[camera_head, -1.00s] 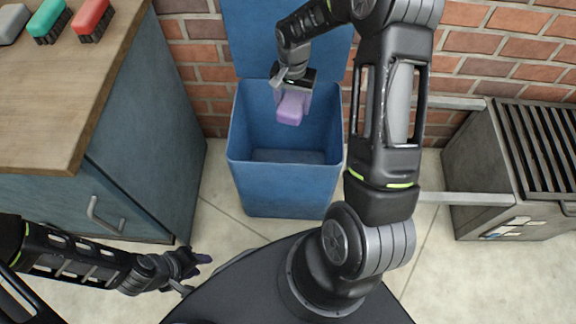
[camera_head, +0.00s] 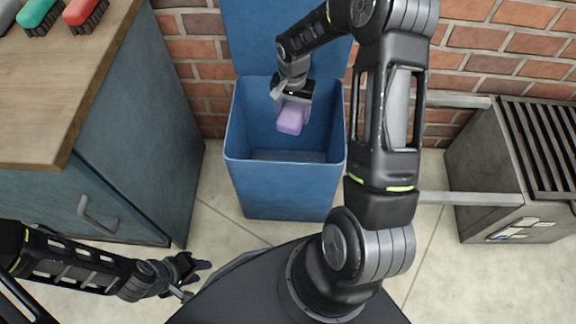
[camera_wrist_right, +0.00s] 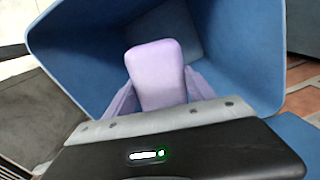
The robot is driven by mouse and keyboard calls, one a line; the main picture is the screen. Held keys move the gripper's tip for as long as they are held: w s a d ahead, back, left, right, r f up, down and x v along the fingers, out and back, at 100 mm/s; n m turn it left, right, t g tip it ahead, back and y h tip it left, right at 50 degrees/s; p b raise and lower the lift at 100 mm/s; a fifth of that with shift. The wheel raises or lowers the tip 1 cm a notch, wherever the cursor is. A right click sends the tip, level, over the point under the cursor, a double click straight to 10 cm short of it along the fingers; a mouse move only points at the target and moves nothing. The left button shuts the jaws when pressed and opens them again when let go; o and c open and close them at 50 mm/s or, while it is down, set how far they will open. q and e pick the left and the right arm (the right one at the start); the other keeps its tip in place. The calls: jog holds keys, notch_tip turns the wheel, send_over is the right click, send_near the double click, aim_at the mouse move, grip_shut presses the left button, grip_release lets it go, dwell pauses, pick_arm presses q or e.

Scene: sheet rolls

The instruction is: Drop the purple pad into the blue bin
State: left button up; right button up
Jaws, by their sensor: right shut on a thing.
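The purple pad (camera_head: 290,119) is held by my right gripper (camera_head: 292,106), which is shut on it. The pad hangs over the opening of the blue bin (camera_head: 283,190), whose lid stands open against the wall. In the right wrist view the pad (camera_wrist_right: 156,75) sits between the two fingers, with the inside of the blue bin (camera_wrist_right: 236,40) around it. My left gripper (camera_head: 193,276) is low at the left, beside my base and away from the bin; its fingers are too small to judge.
A wooden-topped cabinet (camera_head: 70,90) stands at the left, with a red brush (camera_head: 84,12) and a green brush (camera_head: 38,14) on it. A grill (camera_head: 510,170) stands at the right. A brick wall (camera_head: 480,50) is behind the bin.

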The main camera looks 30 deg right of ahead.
jog(key=o, duration=1.4)
notch_tip(320, 180, up, 8)
jog(key=shift+f+p, duration=0.1)
jog(key=shift+p, duration=0.75)
